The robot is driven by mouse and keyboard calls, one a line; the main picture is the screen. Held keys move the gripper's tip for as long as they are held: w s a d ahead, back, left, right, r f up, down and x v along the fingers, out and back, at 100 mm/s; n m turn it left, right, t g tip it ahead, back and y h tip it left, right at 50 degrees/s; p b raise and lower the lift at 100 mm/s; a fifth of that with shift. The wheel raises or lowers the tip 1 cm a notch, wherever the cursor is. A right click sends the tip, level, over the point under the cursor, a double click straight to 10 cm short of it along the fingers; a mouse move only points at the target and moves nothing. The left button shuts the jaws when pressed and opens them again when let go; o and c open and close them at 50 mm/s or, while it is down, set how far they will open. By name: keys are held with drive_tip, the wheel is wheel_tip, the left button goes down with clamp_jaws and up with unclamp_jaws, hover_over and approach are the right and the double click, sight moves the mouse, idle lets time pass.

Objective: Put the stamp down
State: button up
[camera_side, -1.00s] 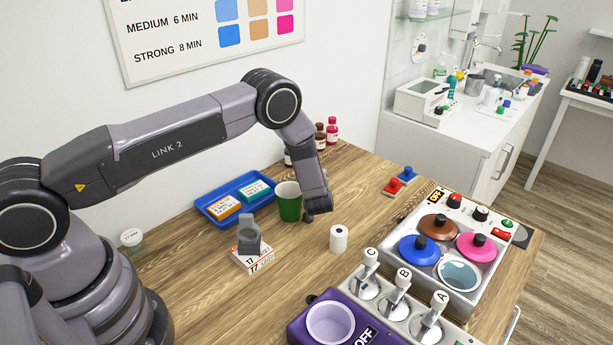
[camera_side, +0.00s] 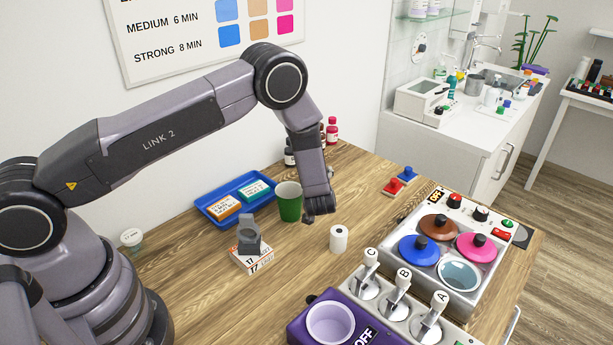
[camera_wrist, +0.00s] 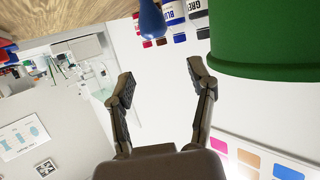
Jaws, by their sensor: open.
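My gripper (camera_wrist: 160,77) is open, with nothing between its two fingers in the wrist view. In the side view my gripper (camera_side: 319,206) is low over the wooden table, right of the green cup, its fingers mostly hidden. A blue rounded thing (camera_wrist: 152,20), perhaps a stamp handle, shows at the top edge of the wrist view, beyond the fingertips and apart from them. Its base is cut off, and it is hidden in the side view. Two small stamp-like things, one red (camera_side: 392,188) and one blue (camera_side: 407,175), stand at the table's back right.
The green cup (camera_side: 289,202) is close beside my gripper and looms large in the wrist view (camera_wrist: 265,40). A white roll (camera_side: 338,238) stands in front. A blue tray (camera_side: 208,204), a box (camera_side: 252,262) with a grey thing on top, and the dye station (camera_side: 475,285) surround the area.

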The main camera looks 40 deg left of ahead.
drive_tip(key=d+r+m+t+h, duration=0.1)
drive_tip(key=d+r+h, duration=0.15)
drive_tip(key=r, duration=0.75)
drive_tip(key=d+r+m+h, duration=0.15)
drive_tip(key=r+h, duration=0.25)
drive_tip(key=r, duration=0.6)
drive_tip(key=s+d+r+m+g+h, duration=0.1)
drive_tip(key=s+d+r+m+h, duration=0.2)
drive_tip(key=s+r, duration=0.75)
drive_tip(key=s+a+r+m+g, duration=0.1)
drive_tip(key=s+a+g, duration=0.1)
drive_tip(key=s, duration=1.3)
drive_tip(key=s+a+r+m+g, duration=0.1)
drive_tip(key=s+a+m+g, duration=0.1)
drive_tip(key=s, duration=1.3)
drive_tip(key=shift+a+g, duration=0.5)
drive_tip(key=shift+a, duration=0.2)
